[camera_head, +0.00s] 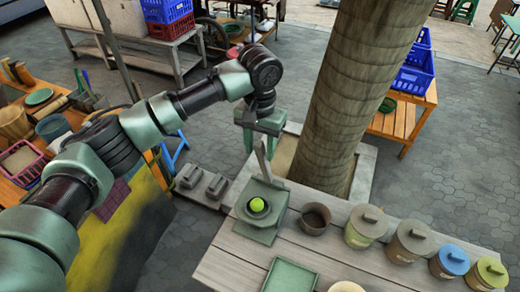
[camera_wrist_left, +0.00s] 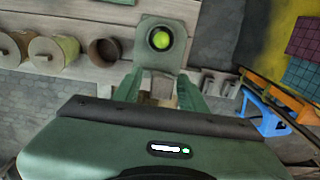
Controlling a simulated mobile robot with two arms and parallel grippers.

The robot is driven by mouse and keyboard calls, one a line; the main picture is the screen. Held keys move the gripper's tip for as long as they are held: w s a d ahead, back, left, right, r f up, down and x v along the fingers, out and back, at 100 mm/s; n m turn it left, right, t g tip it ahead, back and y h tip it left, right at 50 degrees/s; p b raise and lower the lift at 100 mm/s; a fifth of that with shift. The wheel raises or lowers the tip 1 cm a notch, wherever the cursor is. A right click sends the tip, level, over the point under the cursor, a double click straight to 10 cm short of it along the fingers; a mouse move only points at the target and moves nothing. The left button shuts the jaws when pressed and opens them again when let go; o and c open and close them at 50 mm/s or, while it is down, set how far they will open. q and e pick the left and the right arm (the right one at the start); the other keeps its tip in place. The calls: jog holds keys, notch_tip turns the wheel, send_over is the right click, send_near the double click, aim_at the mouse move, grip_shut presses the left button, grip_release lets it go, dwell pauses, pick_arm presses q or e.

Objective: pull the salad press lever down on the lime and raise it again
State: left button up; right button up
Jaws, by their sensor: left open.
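The green salad press (camera_head: 278,207) stands on the grey plank table. A bright green lime (camera_head: 257,205) sits in its dark round cup, and it also shows in the left wrist view (camera_wrist_left: 160,39). The press lever (camera_head: 262,163) stands up, steeply raised, behind the lime. My left gripper (camera_head: 261,143) is open and points down at the lever's upper end. In the left wrist view its two fingers (camera_wrist_left: 159,88) lie on either side of the press's lever side; whether they touch the lever I cannot tell. My right gripper is out of view.
A brown bowl (camera_head: 314,218) stands right of the press, with several lidded jars (camera_head: 366,225) further right. A green tray (camera_head: 290,276) lies in front. Two grey blocks (camera_head: 203,182) lie to the left. A thick trunk (camera_head: 345,100) rises behind the table.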

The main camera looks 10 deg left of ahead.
aim_at(265, 165)
pick_arm(q)
jog(key=shift+w+f+p, duration=0.1)
jog(key=shift+f+p, duration=0.2)
jog(key=shift+f, duration=1.15)
grip_shut()
jog(key=shift+r, duration=0.1)
